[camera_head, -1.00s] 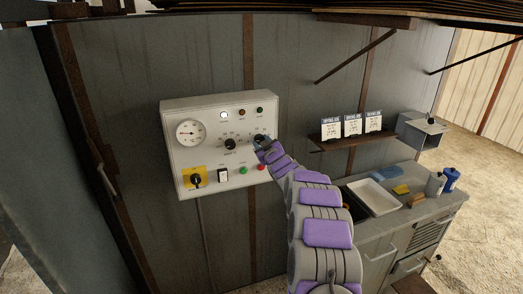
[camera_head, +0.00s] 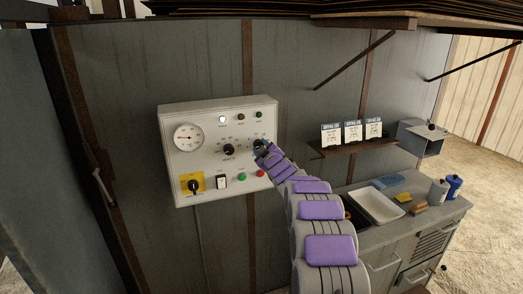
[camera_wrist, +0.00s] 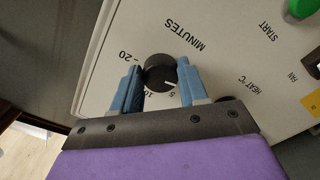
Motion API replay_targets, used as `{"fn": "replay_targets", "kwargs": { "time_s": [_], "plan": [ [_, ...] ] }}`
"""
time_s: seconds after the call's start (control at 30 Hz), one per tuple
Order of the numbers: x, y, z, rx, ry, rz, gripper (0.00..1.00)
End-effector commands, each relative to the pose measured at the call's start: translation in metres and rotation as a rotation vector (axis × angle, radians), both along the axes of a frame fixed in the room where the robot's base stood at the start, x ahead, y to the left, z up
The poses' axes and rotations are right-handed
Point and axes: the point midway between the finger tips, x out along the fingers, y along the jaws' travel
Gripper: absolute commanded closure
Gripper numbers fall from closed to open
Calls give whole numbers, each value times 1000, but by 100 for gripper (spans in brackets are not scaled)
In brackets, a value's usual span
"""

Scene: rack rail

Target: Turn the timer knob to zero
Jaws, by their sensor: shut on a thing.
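The timer knob (camera_wrist: 159,72) is black and round, on a white panel marked MINUTES, in the wrist view. Its small white mark points down and right in the picture, toward the 5. Labels 20 and 10 also show; the zero is not readable. My gripper (camera_wrist: 160,86) has its blue fingers on both sides of the knob and is shut on it. In the head view my gripper (camera_head: 262,149) is at the right side of the control panel (camera_head: 205,165), and it hides most of the timer knob.
The panel also bears a gauge (camera_head: 188,138), a second black knob (camera_head: 229,150), a yellow-backed switch (camera_head: 193,185), a green button (camera_head: 242,177) and a red button (camera_head: 261,173), close below my gripper. A shelf with cards (camera_head: 353,148) and a counter with a white tray (camera_head: 375,205) stand right.

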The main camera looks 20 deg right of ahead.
Motion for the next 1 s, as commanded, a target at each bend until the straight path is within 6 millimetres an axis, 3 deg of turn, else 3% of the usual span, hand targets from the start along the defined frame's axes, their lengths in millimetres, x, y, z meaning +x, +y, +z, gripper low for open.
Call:
{"fn": "replay_targets", "kwargs": {
  "time_s": [0.1, 0.13, 0.4, 0.77, 1.0],
  "plan": [
    [0, 0, -2, 0, 4, 0, 87],
    [0, 0, -2, 0, 4, 0, 56],
    [0, 0, -1, 0, 1, 0, 31],
    [-5, 0, 0, 0, 1, 1, 31],
    [-29, -2, 0, 3, 2, -1, 31]
  ]
}}
